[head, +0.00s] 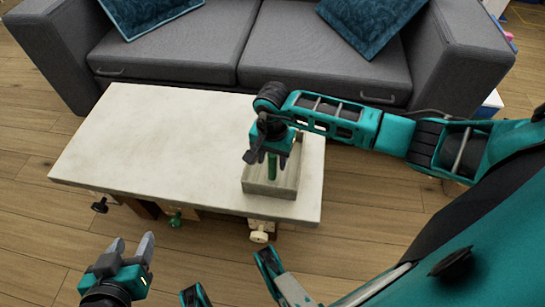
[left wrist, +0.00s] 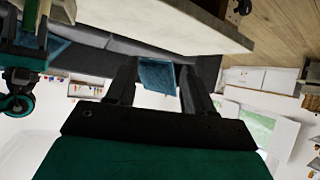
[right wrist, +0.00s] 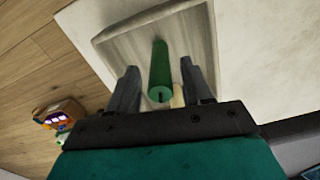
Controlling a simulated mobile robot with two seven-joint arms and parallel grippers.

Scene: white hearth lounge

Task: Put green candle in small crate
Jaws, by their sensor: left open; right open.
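The green candle (head: 272,166) stands in the small crate (head: 270,190), a shallow grey wooden box at the right end of the table. My right gripper (head: 272,154) is above the crate, fingers pointing down. In the right wrist view the candle (right wrist: 160,75) lies between its spread fingers (right wrist: 160,66), with the crate (right wrist: 112,40) behind it. Whether the candle's base touches the crate floor is hard to tell. My left gripper (head: 132,245) is open and empty, in front of the table; its fingers (left wrist: 160,68) show apart in the left wrist view.
The pale table (head: 150,135) is bare left of the crate. A grey sofa (head: 180,55) with blue cushions stands behind. Wooden floor lies in front.

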